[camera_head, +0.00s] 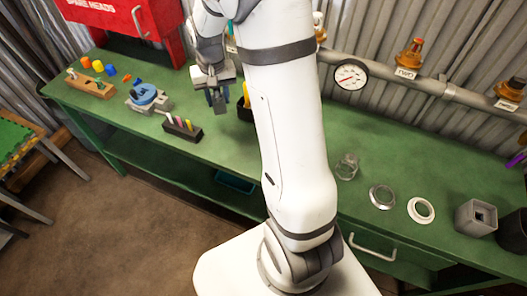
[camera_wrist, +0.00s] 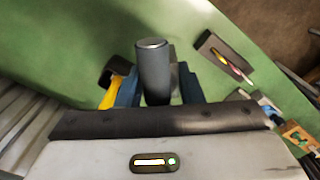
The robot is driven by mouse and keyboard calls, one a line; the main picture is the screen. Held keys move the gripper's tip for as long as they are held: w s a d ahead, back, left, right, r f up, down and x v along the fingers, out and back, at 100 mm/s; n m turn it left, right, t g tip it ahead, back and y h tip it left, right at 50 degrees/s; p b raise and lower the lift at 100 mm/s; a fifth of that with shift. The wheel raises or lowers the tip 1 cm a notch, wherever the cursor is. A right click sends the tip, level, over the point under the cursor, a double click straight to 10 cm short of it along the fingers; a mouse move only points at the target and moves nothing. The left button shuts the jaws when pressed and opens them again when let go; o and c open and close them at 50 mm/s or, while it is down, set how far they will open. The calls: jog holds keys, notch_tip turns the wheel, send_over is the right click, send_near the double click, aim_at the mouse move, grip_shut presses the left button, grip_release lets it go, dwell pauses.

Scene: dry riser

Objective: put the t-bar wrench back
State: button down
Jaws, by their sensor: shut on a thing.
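My gripper (camera_head: 216,98) is above the left part of the green bench in the head view. In the wrist view its blue fingers (camera_wrist: 160,90) are shut on a dark grey cylindrical bar, which I take to be the t-bar wrench (camera_wrist: 153,62), seen nearly end-on with a paler end face. The rest of the wrench is hidden by the gripper. A black holder (camera_head: 244,112) with a yellow item stands just right of the gripper in the head view. It also shows left of the fingers in the wrist view (camera_wrist: 108,78).
On the green bench (camera_head: 290,140), a dark block with coloured pens (camera_head: 182,130), a blue-topped device (camera_head: 147,97) and a wooden rack (camera_head: 90,84) stand left. A red cabinet (camera_head: 130,20) is behind. Rings (camera_head: 421,210) and a glass (camera_head: 346,166) lie right. A gauge (camera_head: 350,75) hangs behind.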

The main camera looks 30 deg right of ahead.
jog(key=s+d+f+m+b, duration=0.4)
jog(key=s+d+m+b, duration=0.4)
jog(key=s+b, duration=0.2)
jog(key=f, duration=0.9)
jog(key=shift+w+d+f, duration=0.15)
jog(key=shift+w+f, duration=0.05)
jog(key=shift+f, duration=0.2)
jog(key=shift+f, duration=0.1)
jog(key=shift+f+b, duration=0.15)
jog(key=shift+b, duration=0.15)
jog(key=c, duration=1)
grip_release()
